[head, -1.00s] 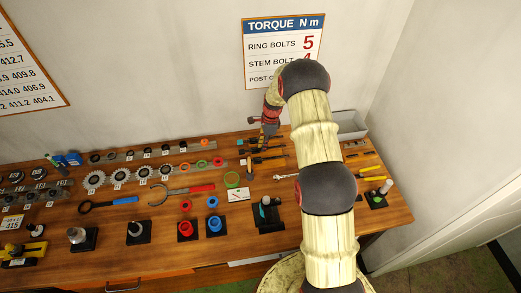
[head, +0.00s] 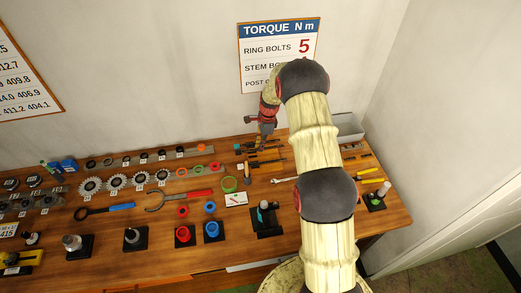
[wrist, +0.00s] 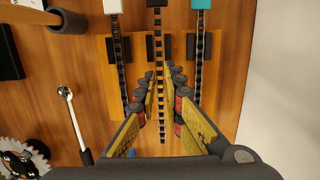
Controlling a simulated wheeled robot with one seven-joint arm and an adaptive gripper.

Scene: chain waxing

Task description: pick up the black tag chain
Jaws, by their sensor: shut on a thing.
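The black tag chain (wrist: 157,52) runs down the middle of the wrist view, its dark tag (wrist: 157,3) cut off at the top edge. My gripper (wrist: 160,76) is shut on this chain, with a yellow-padded finger on each side of it. The chain's lower end hangs or lies between the fingers. I cannot tell whether it is clear of its dark holder. In the head view my gripper (head: 262,142) points down at the back of the bench, and the chain is too small to make out there.
A white tag chain (wrist: 117,50) lies close on the left and a teal tag chain (wrist: 199,50) close on the right. A wrench (wrist: 72,120) and a toothed sprocket (wrist: 22,157) are at lower left. A grey bin (head: 349,128) stands at the back right of the wooden bench (head: 330,225).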

